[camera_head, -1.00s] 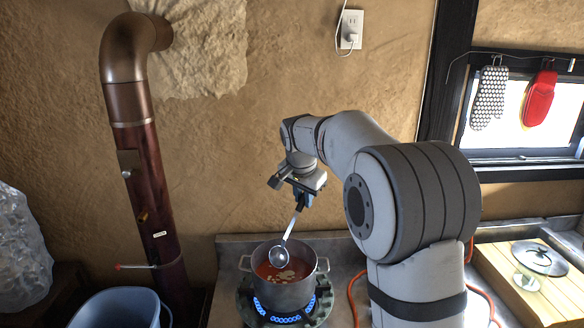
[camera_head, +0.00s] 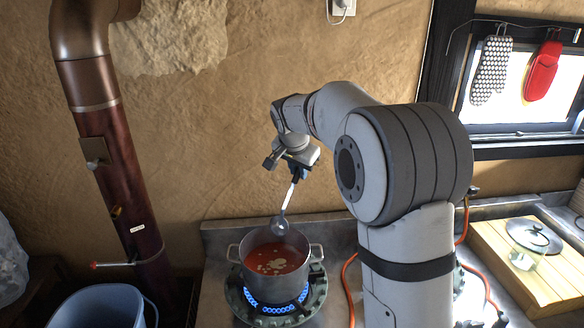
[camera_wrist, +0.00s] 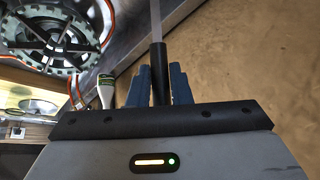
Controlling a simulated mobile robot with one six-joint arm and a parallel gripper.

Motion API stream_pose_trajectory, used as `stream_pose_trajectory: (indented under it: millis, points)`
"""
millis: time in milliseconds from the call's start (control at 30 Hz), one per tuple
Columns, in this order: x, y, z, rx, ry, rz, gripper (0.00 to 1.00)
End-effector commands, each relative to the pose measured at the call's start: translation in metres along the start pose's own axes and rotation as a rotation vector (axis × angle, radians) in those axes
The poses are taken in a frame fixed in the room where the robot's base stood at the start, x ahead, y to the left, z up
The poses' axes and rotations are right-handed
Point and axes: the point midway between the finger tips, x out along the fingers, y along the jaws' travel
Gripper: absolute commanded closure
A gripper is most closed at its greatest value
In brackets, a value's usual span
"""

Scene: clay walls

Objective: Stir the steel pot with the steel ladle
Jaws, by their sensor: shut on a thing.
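The steel pot (camera_head: 272,284) stands on a lit gas burner and holds red soup with pale pieces floating in it. The steel ladle (camera_head: 287,197) hangs tilted from my gripper (camera_head: 298,176), its bowl at the pot's far rim, clear of the soup surface. In the head view I cannot tell whether the bowl touches the rim. In the wrist view, my gripper's blue fingers (camera_wrist: 160,84) are shut around the ladle's black handle (camera_wrist: 158,62); the ladle's bowl is out of that view.
Blue flames show on the burner (camera_head: 275,308). An orange hose (camera_head: 349,290) runs beside it. A stovepipe (camera_head: 105,150) and a blue bucket (camera_head: 100,306) are at the left. The clay wall is close behind.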

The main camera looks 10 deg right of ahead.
Motion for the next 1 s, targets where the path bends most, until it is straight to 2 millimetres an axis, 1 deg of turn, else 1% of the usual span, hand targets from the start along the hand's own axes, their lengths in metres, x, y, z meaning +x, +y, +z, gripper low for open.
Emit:
stream_pose_trajectory:
  millis: [533,600,1000]
  points:
    - [0.037,0.017,-0.017,-0.001,0.0,0.0,1.0]
    - [0.044,0.016,-0.01,-0.003,0.0,-0.002,1.0]
    - [0.067,0.016,0.014,-0.004,0.0,-0.002,1.0]
